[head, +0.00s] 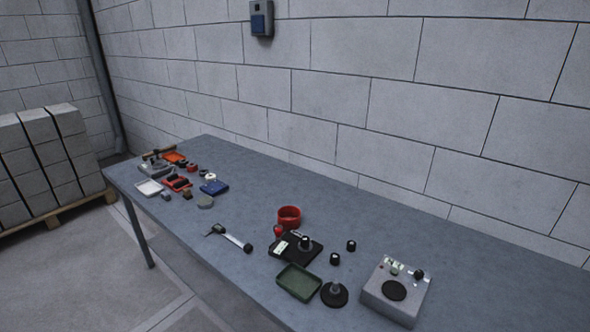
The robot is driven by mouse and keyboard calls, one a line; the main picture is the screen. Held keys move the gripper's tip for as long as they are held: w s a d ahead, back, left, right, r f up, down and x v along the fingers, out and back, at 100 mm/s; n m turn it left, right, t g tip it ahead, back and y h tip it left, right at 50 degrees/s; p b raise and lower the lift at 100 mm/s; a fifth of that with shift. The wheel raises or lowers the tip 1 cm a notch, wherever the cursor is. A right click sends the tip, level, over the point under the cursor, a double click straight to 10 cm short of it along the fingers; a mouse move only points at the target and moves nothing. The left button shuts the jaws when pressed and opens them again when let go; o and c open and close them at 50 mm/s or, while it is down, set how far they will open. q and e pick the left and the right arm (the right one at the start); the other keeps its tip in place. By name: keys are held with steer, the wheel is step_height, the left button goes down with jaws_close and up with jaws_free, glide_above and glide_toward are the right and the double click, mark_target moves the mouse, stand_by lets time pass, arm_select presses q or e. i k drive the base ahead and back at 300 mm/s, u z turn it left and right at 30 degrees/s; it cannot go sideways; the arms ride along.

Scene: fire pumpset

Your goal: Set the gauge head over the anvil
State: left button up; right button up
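I cannot tell for sure which piece is the gauge head and which is the anvil. In the head view, a black round base with a short grey post (334,293) stands at the front of the table. A black plate with an upright dark knob-topped part (305,244) lies behind it. A grey box with a black disc (394,290) and small knobs on top stands to the right. Two small black cylinders (351,245) stand between the plate and the box. Neither of my grippers is in view.
The long grey table (480,275) has free room at right and centre. Several small items, including a blue box (215,187), crowd the far left. A block wall stands behind.

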mark_target(280, 248)
steer(key=u, duration=1.75)
steer(key=i, duration=0.7)
steer(key=z, duration=2.7)
